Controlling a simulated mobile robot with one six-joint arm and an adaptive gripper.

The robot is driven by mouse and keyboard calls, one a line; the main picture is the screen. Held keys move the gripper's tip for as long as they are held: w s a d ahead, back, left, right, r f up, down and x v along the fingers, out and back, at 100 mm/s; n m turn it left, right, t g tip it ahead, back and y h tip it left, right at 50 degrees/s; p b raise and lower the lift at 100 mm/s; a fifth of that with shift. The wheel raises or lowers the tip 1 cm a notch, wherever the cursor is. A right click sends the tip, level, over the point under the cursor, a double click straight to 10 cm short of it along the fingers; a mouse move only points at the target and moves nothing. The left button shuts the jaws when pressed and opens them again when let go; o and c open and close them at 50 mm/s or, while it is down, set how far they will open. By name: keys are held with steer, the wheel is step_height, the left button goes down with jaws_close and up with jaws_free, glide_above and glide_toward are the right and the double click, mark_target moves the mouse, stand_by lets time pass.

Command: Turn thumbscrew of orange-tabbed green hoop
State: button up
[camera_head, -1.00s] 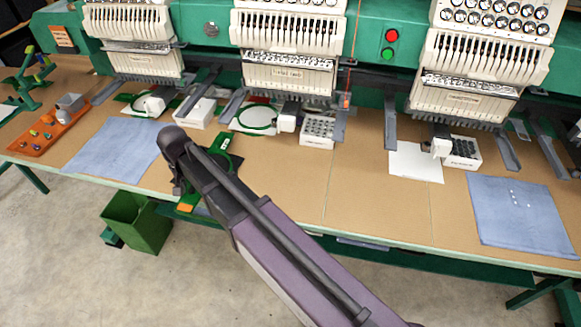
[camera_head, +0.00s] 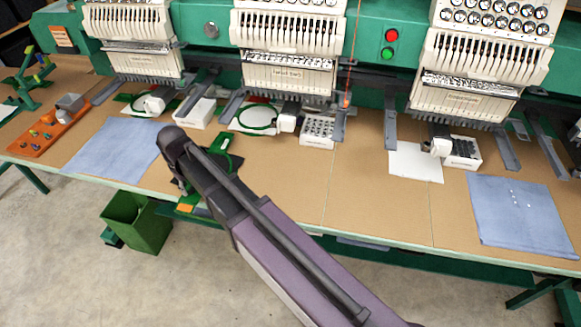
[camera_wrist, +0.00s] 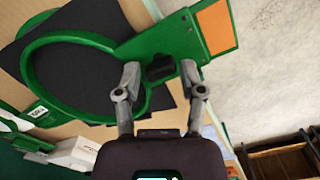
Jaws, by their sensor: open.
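The green hoop (camera_wrist: 28,72) lies flat over black fabric (camera_wrist: 75,75) in the wrist view, with a green arm reaching right to an orange tab (camera_wrist: 216,27). A black thumbscrew block (camera_wrist: 160,68) sits on the hoop's side by that arm. My gripper (camera_wrist: 160,72) is open, with one fingertip on each side of the black block; I cannot tell whether they touch it. In the head view the orange tab (camera_head: 184,208) shows at the table's front edge below my gripper (camera_head: 178,184), and part of the green hoop (camera_head: 222,144) shows behind my arm, which hides the rest.
A green bin (camera_head: 137,222) stands on the floor below the table edge. Blue cloths (camera_head: 118,149) lie left and right on the table (camera_head: 290,190). An orange tray (camera_head: 45,137) is at far left. Embroidery heads (camera_head: 288,72) line the back. Bare table lies right of my arm.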

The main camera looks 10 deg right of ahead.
mark_target(191, 187)
steer(key=n, duration=0.4)
steer(key=shift+n, duration=0.3)
steer(key=n, duration=0.4)
steer(key=shift+n, duration=0.3)
steer(key=n, duration=0.3)
steer(key=shift+n, duration=0.4)
steer(key=n, duration=0.3)
steer(key=shift+n, duration=0.4)
steer(key=shift+r+n, duration=0.2)
steer(key=shift+n, duration=0.1)
step_height(191, 187, up, 14)
steer(key=p, duration=1.4)
steer(key=s+d+f+m+b, duration=0.1)
steer(key=d+f+m+b, duration=0.1)
steer(key=d+m, duration=0.4)
steer(key=d+f+m+b, duration=0.3)
steer(key=d+m, duration=0.4)
steer(key=d, duration=0.6)
steer(key=s+d+f+m+b, duration=0.1)
steer(key=d+f+m+b, duration=0.2)
steer(key=d+m, duration=0.3)
steer(key=shift+s+d+f+m, duration=0.3)
steer(key=shift+s+d+m, duration=0.1)
steer(key=shift+d, duration=1.95)
